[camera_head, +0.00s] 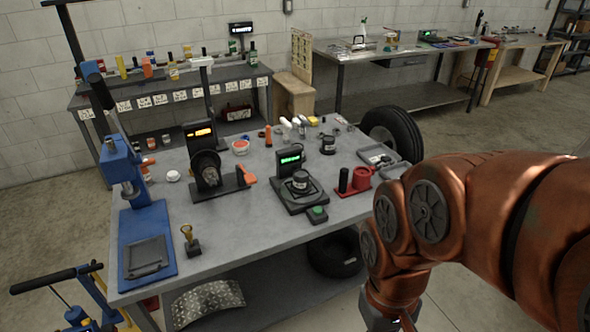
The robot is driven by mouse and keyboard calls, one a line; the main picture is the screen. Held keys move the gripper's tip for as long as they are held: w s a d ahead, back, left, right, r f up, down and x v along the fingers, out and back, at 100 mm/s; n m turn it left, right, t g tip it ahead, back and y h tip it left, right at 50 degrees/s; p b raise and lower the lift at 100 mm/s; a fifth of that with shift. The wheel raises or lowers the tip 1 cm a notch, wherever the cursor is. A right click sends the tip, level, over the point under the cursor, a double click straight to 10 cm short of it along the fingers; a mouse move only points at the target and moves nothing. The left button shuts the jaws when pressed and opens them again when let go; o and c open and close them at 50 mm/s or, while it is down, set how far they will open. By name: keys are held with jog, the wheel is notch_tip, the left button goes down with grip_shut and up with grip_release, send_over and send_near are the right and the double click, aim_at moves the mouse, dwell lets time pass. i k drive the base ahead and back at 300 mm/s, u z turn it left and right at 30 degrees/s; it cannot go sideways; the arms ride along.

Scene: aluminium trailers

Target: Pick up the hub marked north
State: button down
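No marking reading north can be made out at this size, so I cannot tell which part is the hub marked north. A dark round part with a pale label (301,181) sits on a black scale-like device with a green display (290,157). A similar dark round part with a pale label (328,145) stands on the grey table (235,232) behind it and to the right. My arm comes in from the right and bends down past the table's front right. Its end runs off the bottom edge, and my gripper's fingers are not in view.
A blue press (122,170) stands at the table's left end. A black spool stand (206,170) and a red fixture (361,178) flank the scale. A tyre (392,130) is behind the right end. The table's front middle is mostly clear.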

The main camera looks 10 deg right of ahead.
aim_at(299, 186)
jog(key=u, duration=4.1)
jog(key=k, duration=2.3)
jog(key=z, duration=0.7)
